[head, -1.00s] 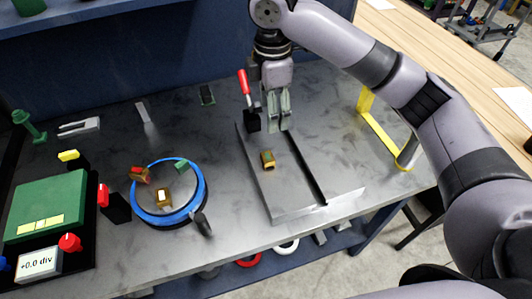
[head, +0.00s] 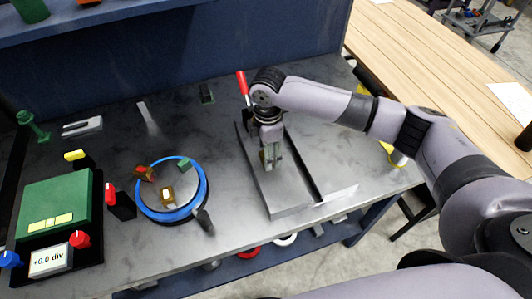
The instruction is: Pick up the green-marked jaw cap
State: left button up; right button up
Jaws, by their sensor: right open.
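My left gripper is not in view.
A blue-ringed round table (head: 206,187) left of the plate carries a red-marked cap (head: 145,173), a white-marked cap (head: 167,193) and a green block (head: 185,163). A red-handled clamp (head: 242,83) stands behind my right gripper. A control box (head: 52,205) is at the left.

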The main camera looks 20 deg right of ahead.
jog(key=shift+f, duration=0.6)
jog(key=shift+c, duration=0.5)
jog(key=c, duration=1.2)
